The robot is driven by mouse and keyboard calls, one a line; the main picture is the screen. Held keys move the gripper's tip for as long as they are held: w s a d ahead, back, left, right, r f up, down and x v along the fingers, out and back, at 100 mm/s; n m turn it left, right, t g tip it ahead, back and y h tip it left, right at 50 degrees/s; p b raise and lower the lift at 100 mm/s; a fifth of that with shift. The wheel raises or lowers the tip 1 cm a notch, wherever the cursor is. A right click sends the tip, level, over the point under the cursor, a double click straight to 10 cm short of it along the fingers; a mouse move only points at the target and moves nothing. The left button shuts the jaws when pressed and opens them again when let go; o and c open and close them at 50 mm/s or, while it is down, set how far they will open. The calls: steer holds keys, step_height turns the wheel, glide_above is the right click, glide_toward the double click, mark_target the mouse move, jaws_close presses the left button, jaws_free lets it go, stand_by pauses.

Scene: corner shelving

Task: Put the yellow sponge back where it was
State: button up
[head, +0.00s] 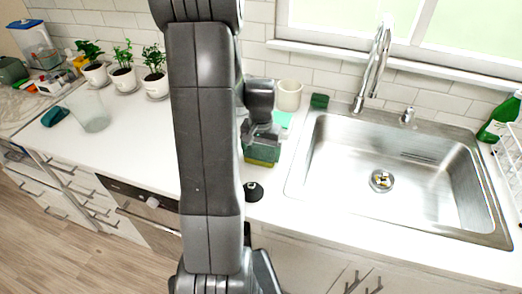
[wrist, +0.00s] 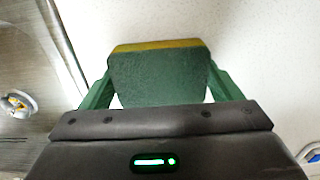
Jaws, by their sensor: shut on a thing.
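The yellow sponge (head: 262,155) has a dark green face and a yellow layer. In the head view my gripper (head: 262,138) holds it low over the white counter, left of the sink; I cannot tell whether it touches the counter. In the wrist view the sponge (wrist: 158,78) sits between the two green fingers, its green face toward the camera and its yellow edge at the top. My gripper is shut on it. My arm hides part of the counter to the left.
The steel sink (head: 385,180) is to the right, with a tall faucet (head: 376,62). A dark green block (head: 319,101) and a beige cup (head: 289,95) stand behind the sponge. A black round object (head: 253,191) is near the front edge. A glass (head: 88,110) and potted plants (head: 122,77) stand left.

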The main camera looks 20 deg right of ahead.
mark_target(261, 151)
steer(key=shift+f, duration=0.2)
steer(key=o, duration=0.9)
steer(key=shift+c, duration=0.2)
step_height(261, 151, up, 12)
steer(key=shift+r+b, duration=0.25)
steer(key=shift+b, duration=0.05)
step_height(261, 151, down, 12)
steer(key=shift+f+p, duration=0.1)
steer(key=shift+p, duration=0.2)
steer(key=shift+w+d+r, duration=0.1)
steer(key=shift+w+r, duration=0.05)
steer(key=shift+r, duration=1.2)
